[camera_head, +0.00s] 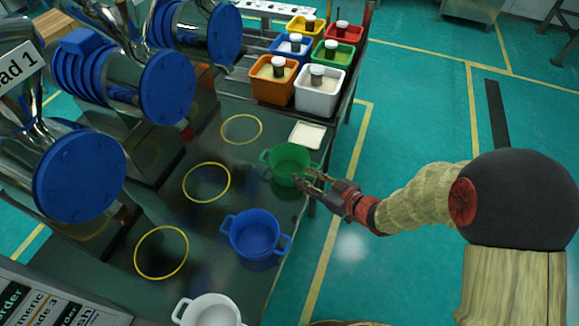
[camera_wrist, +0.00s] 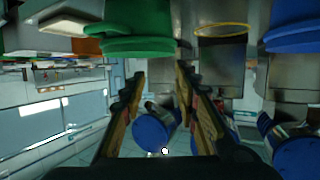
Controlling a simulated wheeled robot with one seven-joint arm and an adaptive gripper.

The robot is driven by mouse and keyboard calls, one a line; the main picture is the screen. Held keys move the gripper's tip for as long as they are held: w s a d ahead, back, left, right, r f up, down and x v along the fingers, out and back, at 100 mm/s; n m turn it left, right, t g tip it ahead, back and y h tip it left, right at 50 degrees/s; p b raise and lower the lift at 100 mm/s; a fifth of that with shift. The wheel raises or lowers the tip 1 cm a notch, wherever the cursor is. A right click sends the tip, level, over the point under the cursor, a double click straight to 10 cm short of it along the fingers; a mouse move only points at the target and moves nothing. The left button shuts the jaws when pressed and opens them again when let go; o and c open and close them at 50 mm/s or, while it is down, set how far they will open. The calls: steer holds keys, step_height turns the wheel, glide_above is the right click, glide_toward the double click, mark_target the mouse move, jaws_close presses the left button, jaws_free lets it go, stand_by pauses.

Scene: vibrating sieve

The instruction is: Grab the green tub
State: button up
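The green tub (camera_head: 290,160) stands upright on the dark table, near its right edge, with a handle on each side. My gripper (camera_head: 310,180) is at the tub's near right side, by its right handle; whether it touches cannot be told. In the wrist view, which looks upside down, the green tub (camera_wrist: 138,30) is at the top, beyond the fingertips. My gripper (camera_wrist: 160,72) shows two spread fingers there with nothing between them.
A blue tub (camera_head: 254,234) and a white tub (camera_head: 210,311) stand nearer on the table. A white square dish (camera_head: 307,135) sits just behind the green tub. Blue-capped machines (camera_head: 80,178) line the left. Coloured bins (camera_head: 273,88) stand at the back.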

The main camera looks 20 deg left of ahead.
mark_target(276, 174)
steer(key=shift+y, duration=0.3)
steer(key=shift+s+a+f+b+x, duration=0.1)
steer(key=shift+s+f+b+x, duration=0.2)
steer(key=shift+b+x, duration=1.2)
steer(key=shift+s+a+f+b+x, duration=0.1)
steer(key=shift+s+f+b+x, duration=0.15)
steer(key=shift+x, duration=2.45)
steer(key=shift+s+a+f+b+x, duration=0.15)
steer(key=shift+s+b+x, duration=0.25)
steer(key=shift+b+x, duration=1.1)
steer(key=shift+w+a+f+p, duration=0.1)
steer(key=shift+w+a+p, duration=0.2)
steer(key=shift+p, duration=0.3)
steer(key=shift+c, duration=0.7)
jaws_close()
